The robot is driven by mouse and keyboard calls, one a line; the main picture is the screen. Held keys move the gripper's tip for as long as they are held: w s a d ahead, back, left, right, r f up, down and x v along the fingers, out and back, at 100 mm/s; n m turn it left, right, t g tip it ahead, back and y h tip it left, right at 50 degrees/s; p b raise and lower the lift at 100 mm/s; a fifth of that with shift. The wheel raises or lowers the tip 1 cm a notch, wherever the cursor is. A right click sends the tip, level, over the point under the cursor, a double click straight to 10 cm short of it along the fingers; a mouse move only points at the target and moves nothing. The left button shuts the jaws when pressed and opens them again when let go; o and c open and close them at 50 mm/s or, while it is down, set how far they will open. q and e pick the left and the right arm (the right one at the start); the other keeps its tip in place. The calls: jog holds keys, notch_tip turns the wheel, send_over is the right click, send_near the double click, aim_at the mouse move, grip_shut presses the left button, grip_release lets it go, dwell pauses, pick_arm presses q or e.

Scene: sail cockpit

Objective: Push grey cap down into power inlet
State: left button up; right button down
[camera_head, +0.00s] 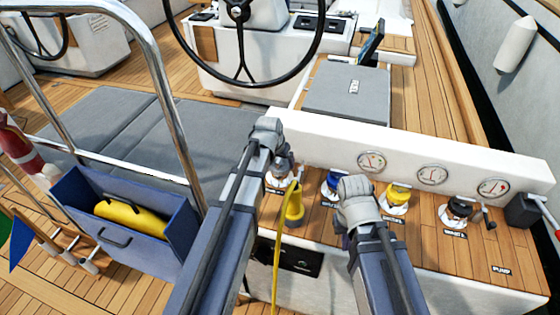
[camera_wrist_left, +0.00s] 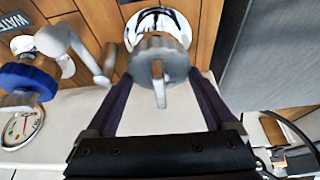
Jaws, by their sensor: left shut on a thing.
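The grey cap (camera_wrist_left: 158,62) is ribbed, with a light handle across its top. In the left wrist view it sits over the chrome flange of the power inlet (camera_wrist_left: 158,20), between the two dark fingers of my left gripper (camera_wrist_left: 160,78). My left gripper is shut on the cap. In the head view my left gripper (camera_head: 275,145) reaches over the inlet (camera_head: 280,185) and hides much of the cap. I cannot tell how deep the cap sits. My right gripper (camera_head: 355,200) is over the bench between the blue and yellow caps; its fingers are hidden.
A yellow plug with cable (camera_head: 294,205) stands right beside the inlet. A blue cap (camera_head: 332,183), a yellow cap (camera_head: 398,193) and a black cap (camera_head: 459,208) line the wooden bench. Round gauges (camera_head: 432,175) are on the white wall behind. A blue bin (camera_head: 130,235) is at left.

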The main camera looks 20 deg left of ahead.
pick_arm(q)
jog(key=shift+f, duration=0.15)
jog(key=o, duration=1.2)
jog(key=shift+o, duration=0.2)
jog(key=p+v, duration=1)
jog(key=v, duration=0.1)
